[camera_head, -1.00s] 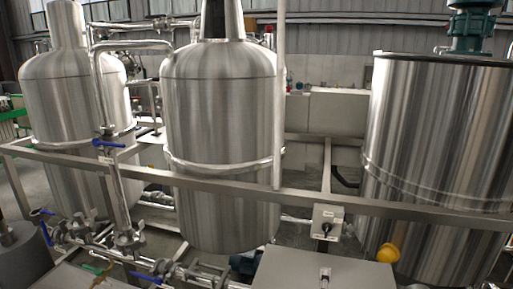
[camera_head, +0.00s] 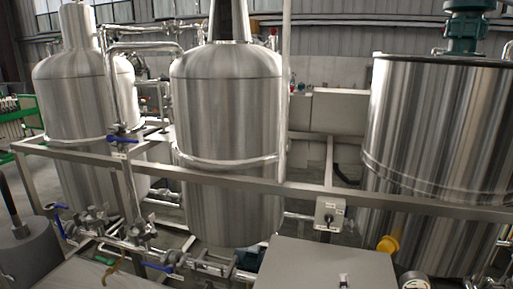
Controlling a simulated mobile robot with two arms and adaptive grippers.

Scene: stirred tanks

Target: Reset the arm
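Neither of my grippers shows in the head view, and I see no part that is surely one of my arms. The view holds three steel tanks: a left tank (camera_head: 82,105), a middle tank (camera_head: 228,115) with a tapered top, and a wide right tank (camera_head: 435,130) with a green motor (camera_head: 466,28) on top. Whether my grippers hold anything is hidden.
A steel frame rail (camera_head: 250,183) crosses in front of the tanks. It carries a switch box (camera_head: 329,214). Pipes with blue-handled valves (camera_head: 122,139) run low at left. A grey cabinet (camera_head: 325,265) stands front centre, with a grey cylinder (camera_head: 30,258) at bottom left.

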